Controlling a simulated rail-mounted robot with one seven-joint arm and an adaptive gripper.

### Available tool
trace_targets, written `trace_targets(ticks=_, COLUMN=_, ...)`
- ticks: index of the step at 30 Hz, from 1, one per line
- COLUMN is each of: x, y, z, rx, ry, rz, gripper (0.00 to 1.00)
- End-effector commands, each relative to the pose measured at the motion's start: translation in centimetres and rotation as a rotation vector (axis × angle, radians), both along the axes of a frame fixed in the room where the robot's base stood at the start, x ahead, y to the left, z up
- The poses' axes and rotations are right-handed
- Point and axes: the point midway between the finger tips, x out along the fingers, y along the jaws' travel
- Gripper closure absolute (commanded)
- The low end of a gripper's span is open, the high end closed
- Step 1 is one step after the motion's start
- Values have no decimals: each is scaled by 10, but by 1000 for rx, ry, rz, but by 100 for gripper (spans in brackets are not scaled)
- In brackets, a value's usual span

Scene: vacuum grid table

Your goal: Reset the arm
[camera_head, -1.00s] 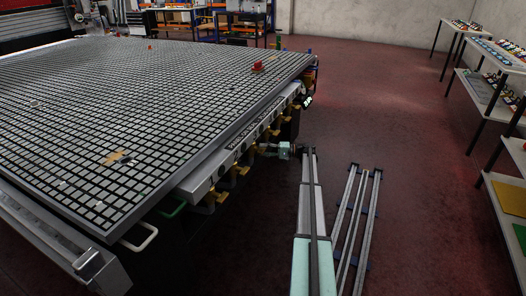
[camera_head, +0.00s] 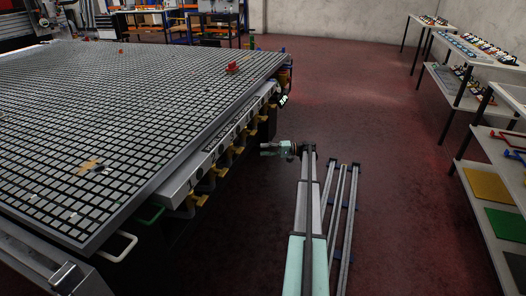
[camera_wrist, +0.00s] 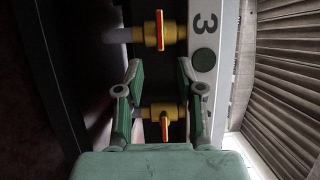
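In the wrist view my gripper (camera_wrist: 159,68) is open, its two fingers apart with nothing held between them. A yellow valve with a red-edged handle (camera_wrist: 163,113) shows between the fingers, and a second such valve (camera_wrist: 160,30) lies beyond the fingertips. Whether a finger touches the valve cannot be told there. In the head view my gripper (camera_head: 265,149) is small, beside the table's right side and apart from the yellow valves (camera_head: 223,157). Its fingers are too small to read in that view.
The large grid table (camera_head: 150,150) fills the left, with a red piece (camera_head: 232,67) and an orange-brown piece (camera_head: 88,166) on top. Shelves (camera_head: 480,150) stand at right. Open red floor (camera_head: 350,110) lies between.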

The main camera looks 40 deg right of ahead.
Motion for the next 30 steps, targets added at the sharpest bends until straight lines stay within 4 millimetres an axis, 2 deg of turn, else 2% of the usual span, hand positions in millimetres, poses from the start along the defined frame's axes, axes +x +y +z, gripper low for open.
trace_targets(ticks=9, x=2, y=-2, z=-2, rx=4, ry=15, rz=-13, gripper=62)
trace_targets(ticks=12, x=2, y=-1, z=-16, rx=-30, ry=81, rz=-36, gripper=62)
trace_targets(ticks=14, x=-6, y=8, z=-28, rx=-67, ry=146, rz=-53, gripper=62)
trace_targets(ticks=17, x=-31, y=38, z=-69, rx=-141, ry=286, rz=-79, gripper=62)
trace_targets(ticks=20, x=-50, y=86, z=-114, rx=-209, ry=418, rz=-72, gripper=62)
trace_targets(ticks=24, x=-79, y=160, z=-171, rx=-308, ry=576, rz=-33, gripper=62)
trace_targets(ticks=26, x=-93, y=193, z=-192, rx=-353, ry=634, rz=-9, gripper=62)
trace_targets(ticks=30, x=-134, y=270, z=-235, rx=-467, ry=759, rz=62, gripper=62)
